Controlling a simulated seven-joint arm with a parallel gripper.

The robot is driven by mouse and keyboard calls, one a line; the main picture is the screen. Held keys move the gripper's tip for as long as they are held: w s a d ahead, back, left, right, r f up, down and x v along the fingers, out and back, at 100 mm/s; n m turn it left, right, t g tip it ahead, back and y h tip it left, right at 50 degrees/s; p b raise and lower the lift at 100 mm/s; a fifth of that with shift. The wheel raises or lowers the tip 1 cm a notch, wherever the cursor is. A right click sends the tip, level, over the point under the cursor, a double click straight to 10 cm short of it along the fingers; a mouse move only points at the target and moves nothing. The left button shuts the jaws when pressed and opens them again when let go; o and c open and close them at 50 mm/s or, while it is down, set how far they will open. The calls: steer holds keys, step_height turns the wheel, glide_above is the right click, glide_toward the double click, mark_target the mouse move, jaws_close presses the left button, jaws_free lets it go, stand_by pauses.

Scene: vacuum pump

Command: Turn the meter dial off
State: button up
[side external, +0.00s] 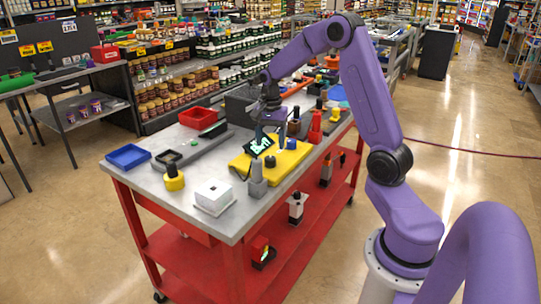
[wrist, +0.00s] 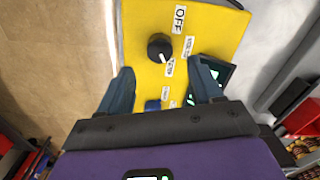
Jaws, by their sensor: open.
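The yellow meter (side external: 290,163) lies flat on the cart's grey top, below my gripper. In the wrist view the meter (wrist: 135,25) fills the upper middle. Its round black dial (wrist: 159,47) has a white mark that points down and slightly right, toward a small label (wrist: 170,67). The OFF label (wrist: 180,18) is above and right of the dial. My gripper (wrist: 164,78) is open and empty, its fingers spread on either side below the dial in the picture, not around it. The meter's dark screen (wrist: 215,70) is partly hidden by the right finger.
A blue knob or plug (wrist: 152,105) shows between the fingers.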

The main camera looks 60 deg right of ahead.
mark_target(271, 158)
step_height(271, 158, down, 6)
steer(key=shift+r, duration=0.1)
stand_by(0.4)
steer(key=c, duration=1.1)
steer(key=shift+o, duration=0.2)
